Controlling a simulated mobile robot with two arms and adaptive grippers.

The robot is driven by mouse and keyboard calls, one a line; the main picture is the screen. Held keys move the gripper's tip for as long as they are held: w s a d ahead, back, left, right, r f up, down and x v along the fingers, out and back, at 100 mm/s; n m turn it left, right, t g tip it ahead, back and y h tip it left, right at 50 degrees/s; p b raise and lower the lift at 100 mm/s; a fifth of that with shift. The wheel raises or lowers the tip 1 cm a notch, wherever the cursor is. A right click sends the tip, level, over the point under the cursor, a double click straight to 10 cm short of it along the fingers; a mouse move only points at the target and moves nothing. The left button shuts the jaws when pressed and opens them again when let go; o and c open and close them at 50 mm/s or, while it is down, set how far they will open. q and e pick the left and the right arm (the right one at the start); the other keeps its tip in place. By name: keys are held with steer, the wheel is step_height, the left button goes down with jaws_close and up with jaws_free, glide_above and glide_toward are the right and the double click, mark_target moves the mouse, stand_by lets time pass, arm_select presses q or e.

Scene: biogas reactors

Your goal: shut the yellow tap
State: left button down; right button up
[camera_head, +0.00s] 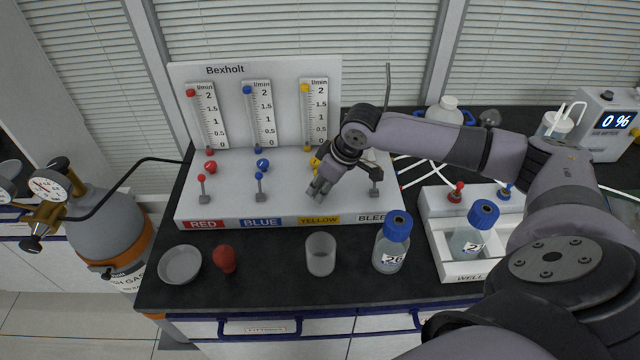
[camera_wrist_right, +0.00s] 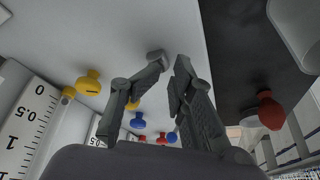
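The panel (camera_head: 290,195) carries a row of small levers above the labels RED, BLUE, YELLOW and BLEED. My right gripper (camera_head: 317,190) is over the YELLOW position and hides most of the lever there. A yellow round knob (camera_head: 315,163) shows just behind it, under the yellow flow gauge (camera_head: 314,110). In the right wrist view my fingers (camera_wrist_right: 170,68) are apart with a narrow gap. A yellow ball (camera_wrist_right: 133,104) shows partly behind the left finger, and the yellow knob (camera_wrist_right: 88,84) lies to its left. Contact with the lever cannot be told. My left gripper is not in view.
A red lever (camera_head: 202,186) and a blue lever (camera_head: 260,185) stand left of the gripper; the bleed lever (camera_head: 376,180) is close on its right. In front stand a beaker (camera_head: 320,255), a blue-capped bottle (camera_head: 393,245), a red bulb (camera_head: 224,259) and a dish (camera_head: 180,265).

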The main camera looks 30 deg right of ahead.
steer(key=shift+w+a+f, duration=0.1)
steer(key=shift+w+a, duration=0.2)
steer(key=shift+w, duration=0.5)
steer(key=shift+s, duration=0.1)
steer(key=shift+d+r+p, duration=0.2)
steer(key=shift+r+p, duration=0.3)
steer(key=shift+p, duration=0.05)
steer(key=shift+d+r+p, duration=0.2)
steer(key=shift+r+p, duration=0.3)
steer(key=shift+p, duration=0.05)
steer(key=shift+d+r+p, duration=0.2)
steer(key=shift+r+p, duration=0.25)
steer(key=shift+d+r+p, duration=0.2)
steer(key=shift+r+p, duration=0.2)
steer(key=shift+r, duration=0.05)
steer(key=shift+w+d+r+p, duration=0.35)
steer(key=shift+r+p, duration=0.15)
steer(key=shift+p, duration=0.4)
steer(key=d+r+p, duration=0.6)
steer(key=r+p, duration=0.4)
steer(key=r, duration=0.3)
steer(key=shift+w+d+p, duration=0.15)
steer(key=shift+w+p, duration=0.05)
steer(key=shift+p, duration=0.15)
